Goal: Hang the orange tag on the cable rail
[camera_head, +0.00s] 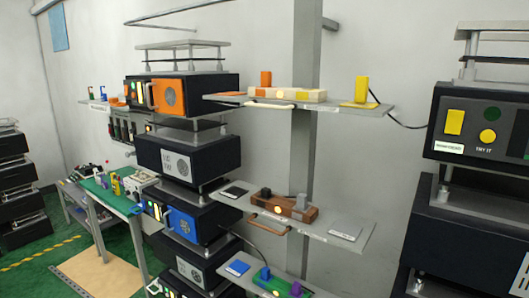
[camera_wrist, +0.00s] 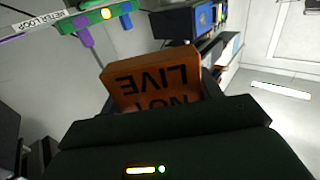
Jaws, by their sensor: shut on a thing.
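The orange tag (camera_wrist: 150,80) stands upright in the wrist view, its black lettering "NOT LIVE" upside down in the picture. My gripper (camera_wrist: 170,108) is shut on it; the dark gripper body hides the tag's lower part. Neither my gripper nor the held tag shows in the head view. A thin grey rail (camera_head: 180,12) juts out along the wall at the upper left of the head view. I cannot tell whether it is the cable rail. The tag touches no rail that I can see.
Shelves with lever blocks stick out at the upper right (camera_head: 380,107) and middle right (camera_head: 350,232). A stack of dark boxes (camera_head: 188,155) stands beside them. In the wrist view, a "METER LOOP" strip (camera_wrist: 40,22) with purple levers (camera_wrist: 84,36) lies upper left of the tag.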

